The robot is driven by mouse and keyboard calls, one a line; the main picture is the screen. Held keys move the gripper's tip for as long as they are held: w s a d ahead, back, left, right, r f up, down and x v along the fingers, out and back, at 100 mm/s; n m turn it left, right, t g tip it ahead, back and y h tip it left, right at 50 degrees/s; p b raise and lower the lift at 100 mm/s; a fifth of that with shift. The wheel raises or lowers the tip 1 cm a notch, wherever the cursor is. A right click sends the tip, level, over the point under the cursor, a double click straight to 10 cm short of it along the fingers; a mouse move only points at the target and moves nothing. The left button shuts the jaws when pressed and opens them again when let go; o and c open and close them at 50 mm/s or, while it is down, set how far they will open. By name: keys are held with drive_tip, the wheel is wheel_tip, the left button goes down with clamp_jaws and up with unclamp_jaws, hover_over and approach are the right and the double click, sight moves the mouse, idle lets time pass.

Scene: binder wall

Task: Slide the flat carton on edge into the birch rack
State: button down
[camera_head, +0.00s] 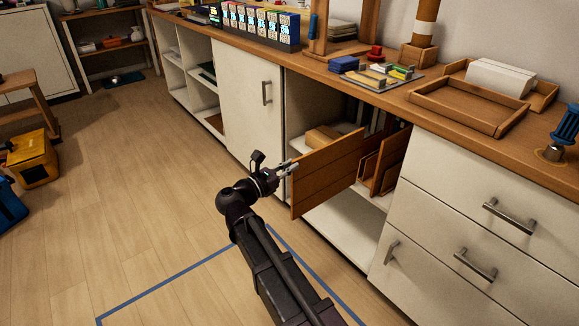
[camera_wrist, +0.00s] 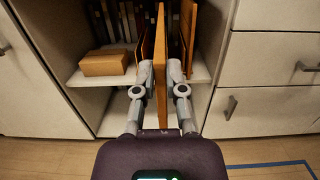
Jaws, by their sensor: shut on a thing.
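The flat brown carton (camera_head: 328,172) stands on edge in my gripper (camera_head: 289,169) at the open cabinet bay. In the wrist view the carton (camera_wrist: 161,75) is a thin upright panel between the two fingers, and my gripper (camera_wrist: 161,78) is shut on its near end. The birch rack (camera_head: 388,160) stands on the bay's shelf, its upright dividers to the right of the carton in the head view. In the wrist view rack dividers (camera_wrist: 188,28) show close beside the carton's far end. The carton hides part of the rack; I cannot tell how far its far end is inside a slot.
A small brown box (camera_wrist: 105,63) lies on the shelf left of the carton. Several upright binders (camera_wrist: 120,20) stand behind. A closed door (camera_head: 252,100) is left of the bay and drawers (camera_head: 480,215) are right. The worktop (camera_head: 340,72) overhangs above. The floor in front is clear.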

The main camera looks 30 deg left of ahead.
sight(324, 149)
drive_tip(key=shift+x, duration=1.2)
idle(1.4)
drive_tip(key=shift+x, duration=0.85)
drive_tip(key=shift+w+f, duration=0.1)
drive_tip(key=shift+f, duration=0.1)
drive_tip(key=shift+f+x, duration=0.2)
drive_tip(key=shift+x, duration=1.9)
drive_tip(key=shift+d, duration=0.15)
drive_tip(key=shift+f+x, duration=0.2)
drive_tip(key=shift+x, duration=1.85)
drive_tip(key=shift+w, duration=0.15)
